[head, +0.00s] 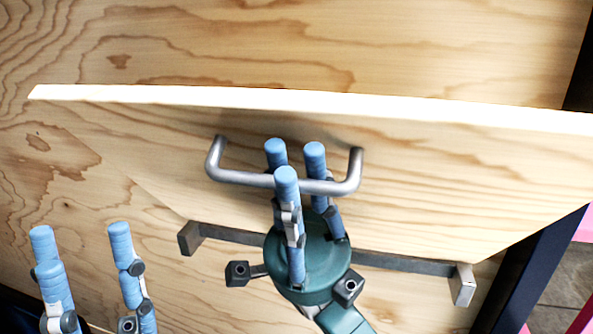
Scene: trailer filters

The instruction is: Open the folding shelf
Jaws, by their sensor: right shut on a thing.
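The folding shelf (420,160) is a light wooden board with a pale upper edge, standing in front of a plywood wall. A curved metal handle (235,177) is fixed on its face. My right gripper (291,165) has its blue fingers on both sides of the handle's bar and is shut on it near its middle. My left gripper (82,248) is at the lower left, apart from the shelf, with its blue fingers spread and nothing between them. Its palm is out of view.
A grey metal bar (410,263) with bracket ends runs below the handle, partly hidden by my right gripper. The plywood wall (200,40) fills the background. A dark post (525,265) stands at the right, with pink parts and a tiled floor beyond.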

